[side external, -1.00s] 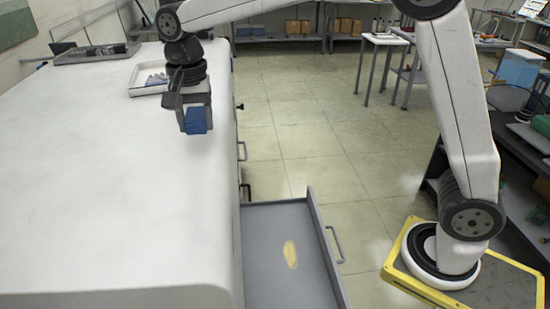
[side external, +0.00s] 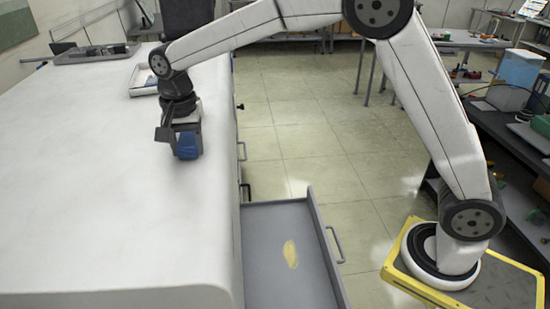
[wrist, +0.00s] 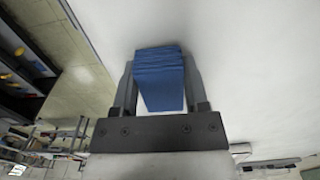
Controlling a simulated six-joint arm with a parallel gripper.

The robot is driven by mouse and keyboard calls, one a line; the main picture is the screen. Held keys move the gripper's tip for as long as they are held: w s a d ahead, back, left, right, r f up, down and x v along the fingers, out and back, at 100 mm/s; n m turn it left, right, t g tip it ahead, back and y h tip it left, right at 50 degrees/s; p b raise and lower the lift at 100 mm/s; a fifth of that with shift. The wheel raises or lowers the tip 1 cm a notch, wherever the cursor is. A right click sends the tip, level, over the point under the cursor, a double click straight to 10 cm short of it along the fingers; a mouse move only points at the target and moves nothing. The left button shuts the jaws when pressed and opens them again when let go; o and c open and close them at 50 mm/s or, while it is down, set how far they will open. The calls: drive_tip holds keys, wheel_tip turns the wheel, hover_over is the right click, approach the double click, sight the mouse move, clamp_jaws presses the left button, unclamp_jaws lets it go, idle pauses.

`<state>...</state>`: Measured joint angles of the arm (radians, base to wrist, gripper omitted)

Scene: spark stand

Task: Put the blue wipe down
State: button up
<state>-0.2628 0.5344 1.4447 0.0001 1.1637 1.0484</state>
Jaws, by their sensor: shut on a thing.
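The blue wipe (side external: 188,146) is a folded blue block held in my gripper (side external: 180,146), near the right edge of the white table (side external: 100,200). In the wrist view the blue wipe (wrist: 160,78) sits between the two fingers of my gripper (wrist: 160,85), which are shut on it. The white tabletop fills much of the wrist view around it. I cannot tell whether the wipe touches the tabletop.
An open grey drawer (side external: 270,285) juts out at the table's right side, with a yellowish item (side external: 290,253) inside. A white tray (side external: 143,82) and a dark grey tray (side external: 95,54) lie at the table's back. The near tabletop is clear.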

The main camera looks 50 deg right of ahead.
sight(187, 143)
drive_tip(key=shift+f, duration=0.2)
drive_tip(key=shift+f, duration=0.35)
drive_tip(key=shift+s+f, duration=0.1)
drive_tip(key=shift+f, duration=0.2)
drive_tip(key=o, duration=1.2)
drive_tip(key=shift+f, duration=0.1)
drive_tip(key=shift+o, duration=0.2)
drive_tip(key=shift+d, duration=0.1)
wheel_tip(187, 143, up, 14)
drive_tip(key=shift+f, duration=0.25)
